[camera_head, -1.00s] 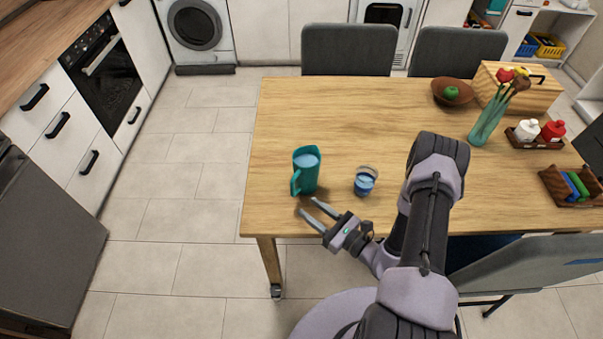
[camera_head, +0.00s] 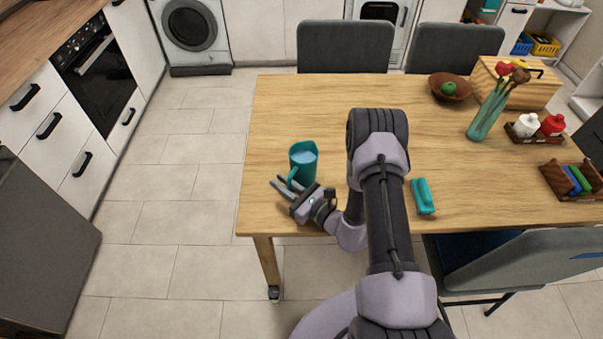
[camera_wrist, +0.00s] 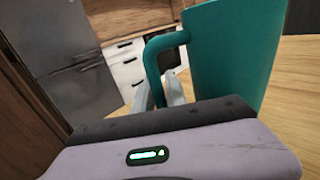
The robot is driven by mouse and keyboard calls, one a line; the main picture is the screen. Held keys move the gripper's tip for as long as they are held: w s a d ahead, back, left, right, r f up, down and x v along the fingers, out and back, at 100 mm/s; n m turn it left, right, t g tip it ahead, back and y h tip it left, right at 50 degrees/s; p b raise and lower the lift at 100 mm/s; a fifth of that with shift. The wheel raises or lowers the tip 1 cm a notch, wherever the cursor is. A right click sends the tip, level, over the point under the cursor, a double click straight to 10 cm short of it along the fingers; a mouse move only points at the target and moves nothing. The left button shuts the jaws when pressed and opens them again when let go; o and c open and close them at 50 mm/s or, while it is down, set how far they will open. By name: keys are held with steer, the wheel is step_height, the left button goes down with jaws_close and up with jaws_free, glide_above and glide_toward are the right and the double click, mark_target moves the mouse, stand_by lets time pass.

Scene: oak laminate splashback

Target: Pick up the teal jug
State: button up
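The teal jug (camera_head: 304,163) stands upright near the front left of the table, with liquid inside. Its handle faces the near left side. My gripper (camera_head: 278,181) is low over the table's front left, its two fingers apart and beside the handle. In the wrist view the jug (camera_wrist: 230,55) fills the upper right. The handle comes down to my gripper's fingertips (camera_wrist: 159,92), seemingly between them. The gripper body hides the lower handle, so I cannot tell whether the fingers touch it.
The wooden table (camera_head: 320,110) is clear behind the jug. My arm covers its middle front. A teal object (camera_head: 423,197) lies right of my arm. Farther right are a vase of flowers (camera_head: 488,115), a bowl (camera_head: 450,90) and a condiment tray (camera_head: 535,140).

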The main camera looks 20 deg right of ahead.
jaws_close()
stand_by(0.9)
steer(key=shift+r, duration=0.15)
stand_by(0.4)
steer(key=s+d+r+p, duration=0.2)
steer(key=s, duration=0.5)
steer(key=s+d+r+p, duration=0.2)
steer(key=s+d+p, duration=0.1)
steer(key=s, duration=0.5)
steer(key=shift+d+r, duration=0.3)
steer(key=shift+r, duration=0.05)
stand_by(0.8)
